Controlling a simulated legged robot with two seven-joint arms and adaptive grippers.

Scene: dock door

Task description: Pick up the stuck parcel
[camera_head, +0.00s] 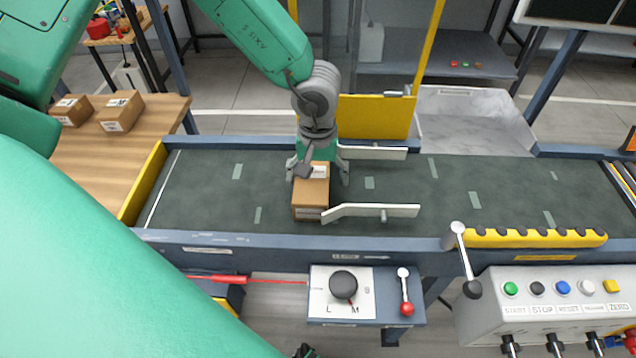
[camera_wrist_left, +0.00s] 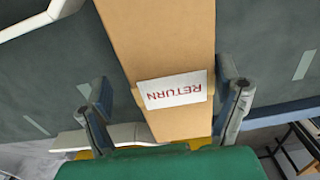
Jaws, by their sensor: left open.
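The stuck parcel, a brown box (camera_head: 310,199), sits on the dark conveyor belt beside two white guide bars. In the left wrist view the parcel (camera_wrist_left: 165,50) shows a white label with RETURN in red. My left gripper (camera_head: 318,176) reaches down from above over the parcel's far end, its fingers open on either side. In the left wrist view the open fingers of the left gripper (camera_wrist_left: 165,105) flank the box with a visible gap at least on the left side. Whether the right finger touches cannot be told. My right gripper is not in view.
White guide bars (camera_head: 375,211) and (camera_head: 372,153) stand close to the parcel's right side. A yellow panel (camera_head: 375,117) rises behind the belt. Two boxes lie on the wooden table (camera_head: 165,125) at left. A control box (camera_head: 545,310) stands front right. The belt's right part is clear.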

